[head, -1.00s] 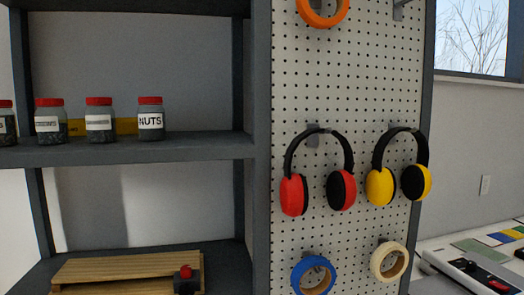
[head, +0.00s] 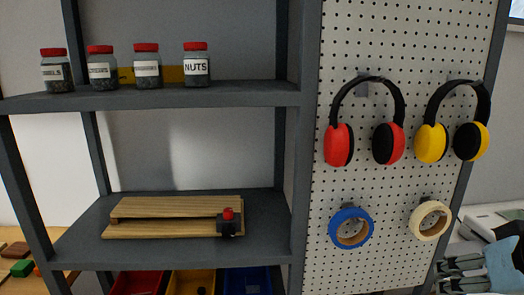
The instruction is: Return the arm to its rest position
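My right gripper (head: 445,276) shows at the lower right edge of the head view, in front of the pegboard's lower right side. Its grey fingers point left with a gap between them, and I see nothing held. Part of my light blue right arm is behind it, cut by the frame edge. My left gripper and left arm are not in view.
A dark shelf unit (head: 200,99) holds several red-lidded jars and a wooden clamp piece (head: 170,228). Bins stand below. The pegboard (head: 380,30) carries red earmuffs (head: 338,145), yellow earmuffs (head: 431,144), blue tape (head: 338,240) and cream tape (head: 443,222).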

